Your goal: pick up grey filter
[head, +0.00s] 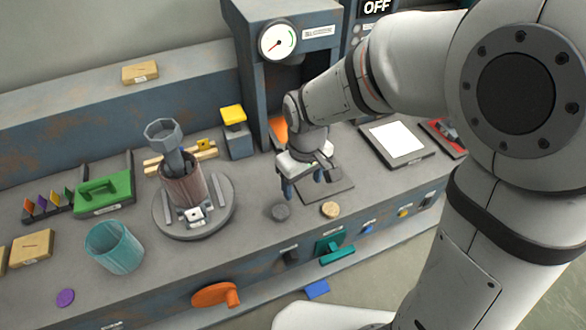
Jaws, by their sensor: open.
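The grey filter (281,212), a small dark grey disc, lies flat on the bench top near its front edge. My gripper (304,188) is open above the bench, just behind and to the right of the grey disc, with its blue-tipped fingers pointing down. Nothing shows between the fingers. The gripper appears apart from the disc, but its exact height is hard to tell.
A tan disc (330,209) lies right of the grey one. A round base (166,212) carries a cylinder with a funnel-like top at left. A gauge machine (245,75) stands behind. A teal cup (114,247) and green block (103,192) are farther left.

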